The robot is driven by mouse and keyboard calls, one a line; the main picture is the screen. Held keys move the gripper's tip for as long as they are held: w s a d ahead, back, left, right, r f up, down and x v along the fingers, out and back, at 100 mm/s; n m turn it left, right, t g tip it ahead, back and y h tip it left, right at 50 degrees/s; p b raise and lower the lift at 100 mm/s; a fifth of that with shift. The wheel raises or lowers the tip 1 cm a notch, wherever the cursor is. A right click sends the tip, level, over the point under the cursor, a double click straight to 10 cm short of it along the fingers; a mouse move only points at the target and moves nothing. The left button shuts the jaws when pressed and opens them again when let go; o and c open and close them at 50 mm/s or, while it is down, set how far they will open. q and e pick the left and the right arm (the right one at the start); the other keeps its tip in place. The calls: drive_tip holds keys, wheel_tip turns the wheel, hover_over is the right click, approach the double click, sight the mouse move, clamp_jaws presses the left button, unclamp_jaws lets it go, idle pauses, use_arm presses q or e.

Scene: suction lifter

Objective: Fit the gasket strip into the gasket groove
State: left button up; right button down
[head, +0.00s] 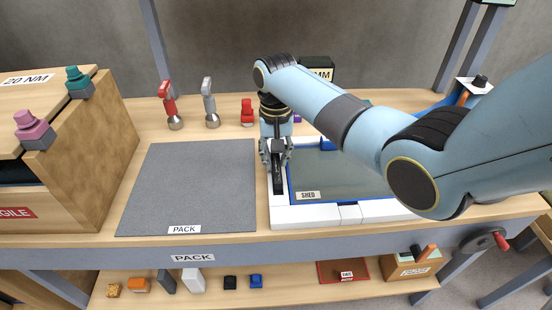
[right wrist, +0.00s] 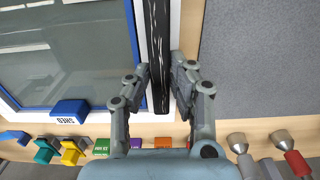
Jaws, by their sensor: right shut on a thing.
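The black gasket strip (head: 278,182) lies lengthwise along the left side of a white frame (head: 310,215) with a blue inner edge and a glass pane. My right gripper (head: 276,158) points down over that side and is shut on the strip. In the right wrist view the strip (right wrist: 158,40) runs between the two fingers (right wrist: 162,75), along the white border. The groove is not distinguishable under the strip and gripper. I cannot tell whether the strip is seated or just above the frame. My left gripper is not in view.
A grey PACK mat (head: 190,185) lies left of the frame, bare. Red (head: 169,105) and grey (head: 210,103) handled tools stand behind it. A wooden box (head: 75,160) stands at the far left. A shelf (head: 200,288) below the table front holds small items.

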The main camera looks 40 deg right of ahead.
sight(276, 160)
drive_tip(key=shift+f, duration=0.35)
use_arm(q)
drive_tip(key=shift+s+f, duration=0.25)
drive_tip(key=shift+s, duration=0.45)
use_arm(e)
drive_tip(key=shift+f, duration=0.6)
drive_tip(key=c, duration=1.2)
unclamp_jaws()
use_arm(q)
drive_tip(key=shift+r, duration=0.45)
use_arm(e)
wheel_tip(276, 160, up, 13)
drive_tip(key=shift+r, duration=0.1)
